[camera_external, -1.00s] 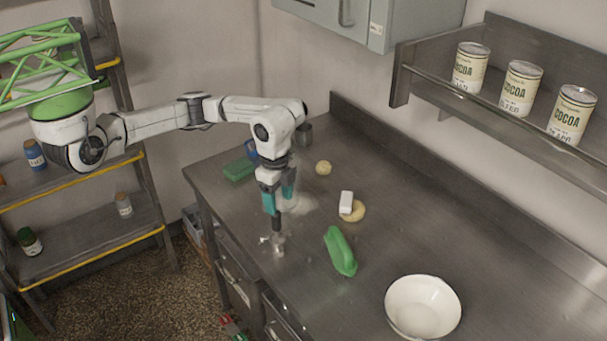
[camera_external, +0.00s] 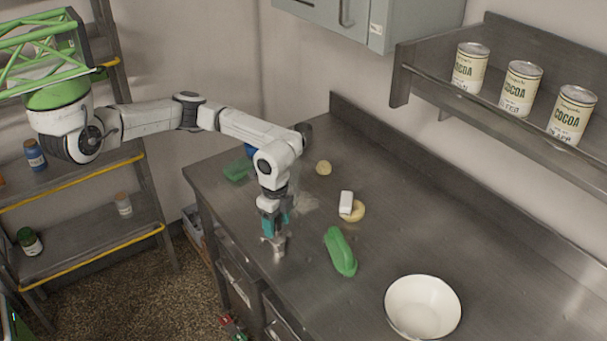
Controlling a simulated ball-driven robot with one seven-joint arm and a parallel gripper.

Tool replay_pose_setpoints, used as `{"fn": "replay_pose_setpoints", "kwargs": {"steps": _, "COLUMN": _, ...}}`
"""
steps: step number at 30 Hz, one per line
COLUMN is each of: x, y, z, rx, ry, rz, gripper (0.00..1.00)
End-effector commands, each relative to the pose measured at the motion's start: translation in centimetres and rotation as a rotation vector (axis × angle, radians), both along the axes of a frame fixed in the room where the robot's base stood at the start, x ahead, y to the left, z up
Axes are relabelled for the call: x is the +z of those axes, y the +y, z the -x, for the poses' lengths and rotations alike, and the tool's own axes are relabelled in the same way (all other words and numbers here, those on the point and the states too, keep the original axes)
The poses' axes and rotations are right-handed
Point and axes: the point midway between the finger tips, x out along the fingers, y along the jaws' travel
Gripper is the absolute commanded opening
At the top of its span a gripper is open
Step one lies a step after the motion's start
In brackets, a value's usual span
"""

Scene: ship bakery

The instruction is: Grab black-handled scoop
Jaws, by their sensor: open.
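The black-handled scoop stands near the front edge of the steel counter; its shiny metal part (camera_external: 275,243) shows just below my gripper. The black handle is mostly hidden behind my fingers. My gripper (camera_external: 276,226) points down over the scoop with its teal fingers open. The fingers appear to be on either side of the handle; whether they touch it I cannot tell.
A green brush-like object (camera_external: 340,251) lies right of the scoop, and a white bowl (camera_external: 423,307) stands farther right.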

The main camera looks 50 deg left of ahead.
Motion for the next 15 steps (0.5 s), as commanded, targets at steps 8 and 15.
{"fn": "replay_pose_setpoints", "kwargs": {"steps": 8, "x": -0.36, "y": -0.01, "z": 0.03, "rx": -0.001, "ry": 0.000, "rz": 0.000, "gripper": 0.59}}
{"fn": "replay_pose_setpoints", "kwargs": {"steps": 15, "x": -0.33, "y": -0.02, "z": 0.03, "rx": -0.001, "ry": 0.000, "rz": 0.000, "gripper": 0.36}}
